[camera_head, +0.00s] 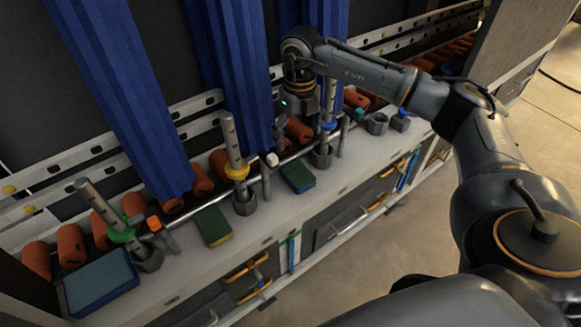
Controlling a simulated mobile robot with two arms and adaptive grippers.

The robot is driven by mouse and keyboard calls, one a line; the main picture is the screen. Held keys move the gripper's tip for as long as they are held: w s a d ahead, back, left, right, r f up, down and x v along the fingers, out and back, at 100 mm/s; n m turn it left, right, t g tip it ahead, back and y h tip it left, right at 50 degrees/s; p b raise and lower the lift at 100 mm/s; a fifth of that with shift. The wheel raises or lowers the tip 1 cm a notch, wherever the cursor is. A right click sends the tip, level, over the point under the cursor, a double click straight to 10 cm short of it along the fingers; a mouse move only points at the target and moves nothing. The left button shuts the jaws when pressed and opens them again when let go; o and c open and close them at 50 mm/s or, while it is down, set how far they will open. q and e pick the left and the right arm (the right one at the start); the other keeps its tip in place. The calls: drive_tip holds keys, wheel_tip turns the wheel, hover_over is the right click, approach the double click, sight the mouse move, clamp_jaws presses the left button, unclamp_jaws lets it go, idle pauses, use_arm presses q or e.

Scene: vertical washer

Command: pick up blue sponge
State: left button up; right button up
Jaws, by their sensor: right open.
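A small blue sponge (298,176) with a greenish side lies flat on the light ledge, near the middle of the view. A larger blue block (98,283) lies at the ledge's left end; I cannot tell whether it is also a sponge. A green and yellow sponge (213,226) lies between them. My right gripper (291,128) is open and points down, above and behind the small blue sponge, apart from it. Its fingers are partly lost against the dark background and red cylinders. My left gripper is not in view.
Upright metal rods with green (121,235), yellow (237,172) and blue (328,125) collars stand along the ledge. A thin metal rail and red cylinders (71,245) run behind. Blue curtain-like strips (125,90) hang above. The ledge's front strip is clear.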

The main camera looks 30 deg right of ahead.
approach(298, 172)
wheel_tip(298, 172, down, 5)
drive_tip(key=shift+f+b, duration=0.1)
drive_tip(key=shift+b, duration=0.35)
wheel_tip(298, 172, down, 5)
drive_tip(key=shift+r+b, duration=0.2)
drive_tip(key=shift+b, duration=0.1)
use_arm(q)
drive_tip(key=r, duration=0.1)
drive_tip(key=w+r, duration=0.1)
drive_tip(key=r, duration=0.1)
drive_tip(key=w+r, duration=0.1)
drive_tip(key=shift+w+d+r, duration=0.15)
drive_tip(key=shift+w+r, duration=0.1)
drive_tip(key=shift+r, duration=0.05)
use_arm(e)
drive_tip(key=c, duration=0.8)
